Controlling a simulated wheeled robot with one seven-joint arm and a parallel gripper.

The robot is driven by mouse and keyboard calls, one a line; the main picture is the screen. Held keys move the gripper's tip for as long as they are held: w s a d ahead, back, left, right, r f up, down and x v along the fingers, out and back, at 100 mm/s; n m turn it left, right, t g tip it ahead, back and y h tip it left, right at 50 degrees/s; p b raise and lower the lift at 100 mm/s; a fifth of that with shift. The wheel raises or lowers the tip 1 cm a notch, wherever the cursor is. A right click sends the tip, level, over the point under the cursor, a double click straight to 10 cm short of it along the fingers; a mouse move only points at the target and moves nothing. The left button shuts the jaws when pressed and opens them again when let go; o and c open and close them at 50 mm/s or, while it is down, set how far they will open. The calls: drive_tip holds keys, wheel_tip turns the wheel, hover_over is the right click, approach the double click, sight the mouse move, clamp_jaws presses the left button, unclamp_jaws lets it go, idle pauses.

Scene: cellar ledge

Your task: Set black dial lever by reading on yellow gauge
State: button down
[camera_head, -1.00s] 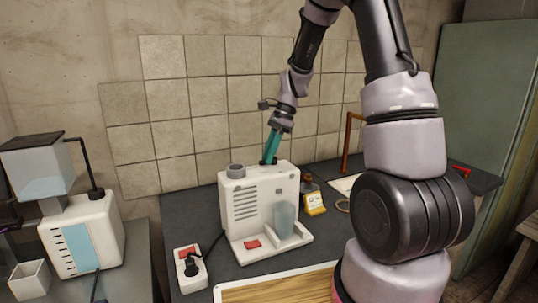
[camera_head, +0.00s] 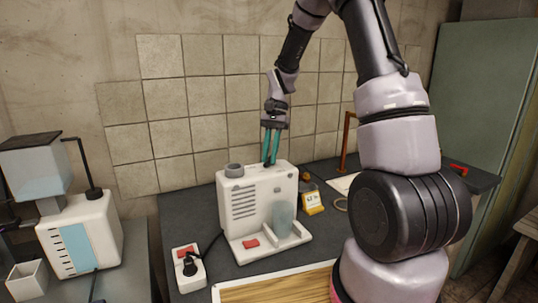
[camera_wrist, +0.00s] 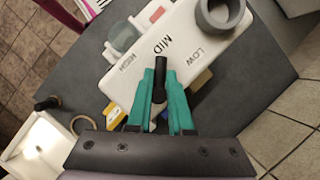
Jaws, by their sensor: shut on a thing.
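The black dial lever (camera_wrist: 160,78) is on top of the white machine (camera_head: 237,200), beside the printed words HIGH, MID and LOW. In the wrist view its far end points toward MID. My gripper (camera_wrist: 160,95) has its teal fingers on either side of the lever and is shut on it. In the head view my gripper (camera_head: 270,160) comes down onto the machine's top, and the lever is mostly hidden. The yellow gauge (camera_head: 314,203) stands on the counter just right of the machine; its reading is too small to tell.
A clear bluish cup (camera_head: 284,219) stands in the machine's front bay. A grey round collar (camera_head: 235,170) rises from its top left. A power strip (camera_head: 188,270) with a plug lies at left, a wooden board (camera_head: 275,290) in front. A brown post (camera_head: 347,140) stands behind at right.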

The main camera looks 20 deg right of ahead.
drive_tip(key=shift+n, duration=0.4)
drive_tip(key=c, duration=0.8)
unclamp_jaws()
drive_tip(key=shift+v, duration=5.45)
